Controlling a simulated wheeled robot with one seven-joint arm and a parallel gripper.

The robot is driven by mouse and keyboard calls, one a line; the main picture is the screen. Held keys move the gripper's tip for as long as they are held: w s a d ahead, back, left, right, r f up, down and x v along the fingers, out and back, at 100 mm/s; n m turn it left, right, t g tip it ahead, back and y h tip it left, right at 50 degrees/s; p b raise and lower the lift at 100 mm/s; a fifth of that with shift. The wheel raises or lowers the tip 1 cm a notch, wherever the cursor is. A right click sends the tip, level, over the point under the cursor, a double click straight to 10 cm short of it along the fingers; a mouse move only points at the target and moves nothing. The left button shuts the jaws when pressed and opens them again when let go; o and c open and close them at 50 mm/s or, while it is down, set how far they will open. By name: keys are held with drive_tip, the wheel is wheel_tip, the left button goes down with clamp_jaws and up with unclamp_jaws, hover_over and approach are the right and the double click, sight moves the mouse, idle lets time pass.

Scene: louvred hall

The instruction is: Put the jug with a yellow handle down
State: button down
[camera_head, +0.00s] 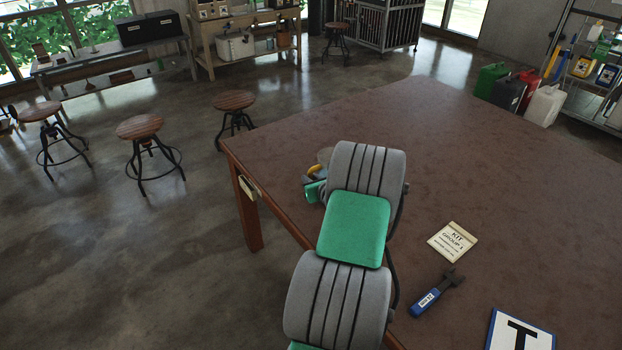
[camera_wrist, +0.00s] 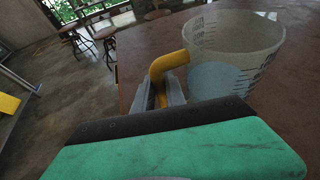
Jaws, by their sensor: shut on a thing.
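The jug (camera_wrist: 240,55) is a clear measuring jug with dark scale marks and a yellow handle (camera_wrist: 170,63). In the wrist view it stands upright just beyond my gripper (camera_wrist: 161,93), whose fingers are shut on the handle. In the head view only a bit of the jug (camera_head: 325,155) and its yellow handle (camera_head: 314,169) show, mostly hidden behind my arm. It is over the brown table (camera_head: 450,135), near the left edge. I cannot tell whether its base touches the tabletop.
On the table's near right lie a kit card (camera_head: 453,241), a blue-handled wrench (camera_head: 436,292) and a blue-framed T sign (camera_head: 519,332). The table's middle and far part are clear. Stools (camera_head: 139,128) stand left of the table. Canisters (camera_head: 545,105) stand beyond its far right edge.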

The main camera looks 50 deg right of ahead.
drive_tip(key=c, duration=1.8)
unclamp_jaws()
drive_tip(key=shift+f, duration=0.15)
drive_tip(key=o, duration=0.4)
drive_tip(key=shift+o, duration=0.2)
